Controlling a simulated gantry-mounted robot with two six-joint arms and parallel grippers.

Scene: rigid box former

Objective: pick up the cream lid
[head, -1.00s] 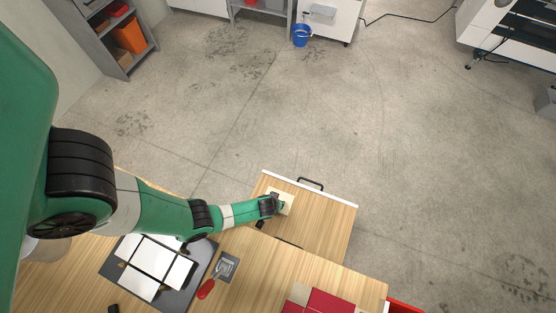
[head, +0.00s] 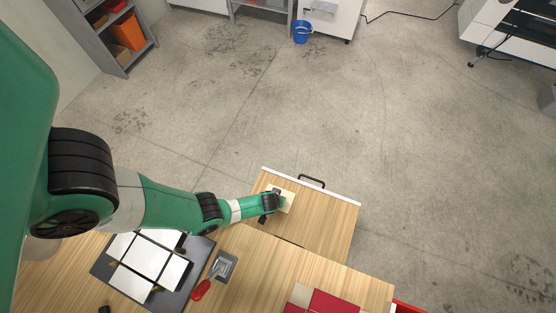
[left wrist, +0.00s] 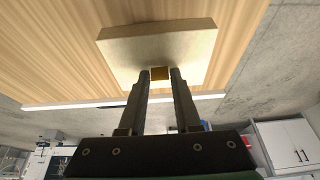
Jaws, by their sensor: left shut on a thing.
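The cream lid (head: 287,205) is a flat, pale square piece, partly hidden by my left gripper (head: 277,197) in the head view. It shows over or on the wooden drawer-like surface at the front of the table. In the left wrist view the lid (left wrist: 160,42) fills the upper middle, with a small gold-brown knob (left wrist: 159,74) on its face. My left gripper's fingers (left wrist: 160,80) stand on either side of this knob and are shut on it. I cannot tell whether the lid is clear of the wood. My right gripper is not in view.
The wooden drawer (head: 325,220) has a white front edge and a black handle (head: 312,181). A dark tray with white panels (head: 148,262), a red-handled tool (head: 203,288) and a red box (head: 334,303) lie on the table. Open floor lies beyond.

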